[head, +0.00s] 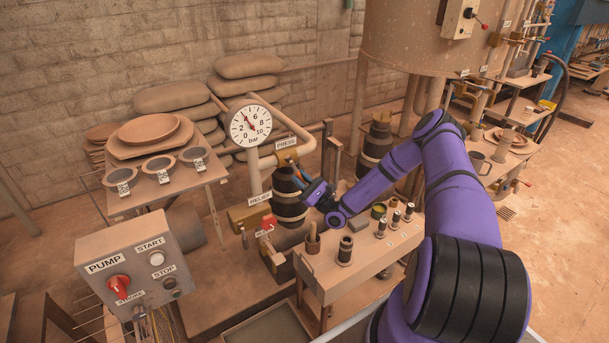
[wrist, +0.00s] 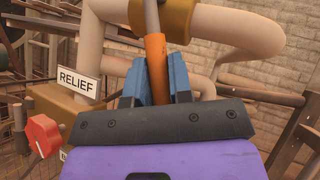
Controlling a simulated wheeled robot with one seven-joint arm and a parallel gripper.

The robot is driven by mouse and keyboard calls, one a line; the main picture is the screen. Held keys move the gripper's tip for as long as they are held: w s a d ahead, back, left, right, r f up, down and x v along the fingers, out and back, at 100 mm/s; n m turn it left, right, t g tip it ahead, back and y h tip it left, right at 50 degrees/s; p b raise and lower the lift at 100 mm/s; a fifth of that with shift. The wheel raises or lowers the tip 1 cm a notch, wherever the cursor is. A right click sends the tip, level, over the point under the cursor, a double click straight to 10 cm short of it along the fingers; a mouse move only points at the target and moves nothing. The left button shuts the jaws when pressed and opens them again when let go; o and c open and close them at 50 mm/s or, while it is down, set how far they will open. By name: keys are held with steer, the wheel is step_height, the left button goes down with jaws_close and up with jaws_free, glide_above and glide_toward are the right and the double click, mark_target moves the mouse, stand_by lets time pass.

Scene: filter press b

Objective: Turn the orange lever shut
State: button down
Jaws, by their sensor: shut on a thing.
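The orange lever (wrist: 156,66) is a straight bar with a grey metal stem. In the wrist view it stands nearly upright between the two blue fingers of my gripper (wrist: 158,78), which are shut on it. The stem runs up in front of a brass valve body (wrist: 178,18) on a thick beige pipe (wrist: 235,40). In the head view my gripper (head: 298,180) is at this valve, below the PRESS label (head: 286,143). There the fingers and wrist hide most of the lever. The lever's lower end is hidden by my gripper in the wrist view.
A RELIEF label (wrist: 78,84) and a red handle (wrist: 43,134) are left of my gripper. A dial gauge (head: 250,125) stands above, left. The pump box (head: 130,265) is front left. A bench (head: 360,262) with cups and fittings sits below my arm.

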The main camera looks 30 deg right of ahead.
steer(key=shift+s+a+f+m+t+h, duration=0.1)
steer(key=shift+a+m+t+h, duration=0.5)
steer(key=shift+m+h, duration=0.75)
steer(key=shift+w+a+f+m+t+h, duration=0.15)
steer(key=shift+a+m+t+h, duration=0.15)
steer(key=shift+m+t+h, duration=1.05)
steer(key=shift+s+a+f+m+t+h, duration=0.15)
steer(key=shift+a+m+t+h, duration=0.45)
steer(key=shift+m, duration=1.2)
steer(key=shift+m+g+h, duration=0.25)
steer(key=shift+m+h, duration=0.05)
steer(key=shift+h, duration=0.1)
steer(key=c, duration=1)
jaws_free()
steer(key=shift+c, duration=0.2)
steer(key=shift+r, duration=0.1)
steer(key=v, duration=1)
steer(key=shift+s+f, duration=0.25)
steer(key=shift+f, duration=0.05)
steer(key=shift+d, duration=0.1)
